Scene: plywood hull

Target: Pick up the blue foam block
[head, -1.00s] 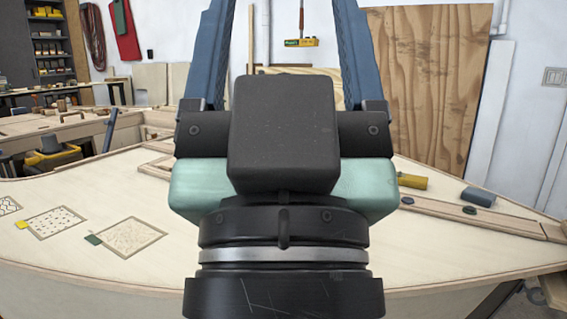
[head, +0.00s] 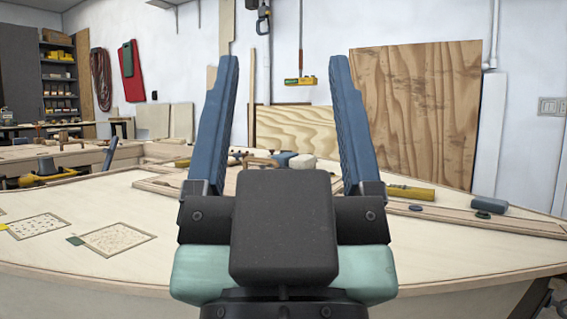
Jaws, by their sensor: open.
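My gripper (head: 287,62) is open, with its two blue fingers pointing up and away in the head view and nothing held between them. A small blue block-like thing (head: 283,159) shows between the fingers, farther off on the plywood panel, beside a pale rounded piece. A second, grey-blue block with rounded edges (head: 490,204) lies at the right of the panel. I cannot tell for certain which one is the foam block. Both are apart from the gripper. The gripper's dark body hides the panel's middle.
Patterned squares (head: 118,239) lie at the left front, where the plywood panel (head: 60,200) is mostly clear. Plywood sheets (head: 415,110) lean on the wall.

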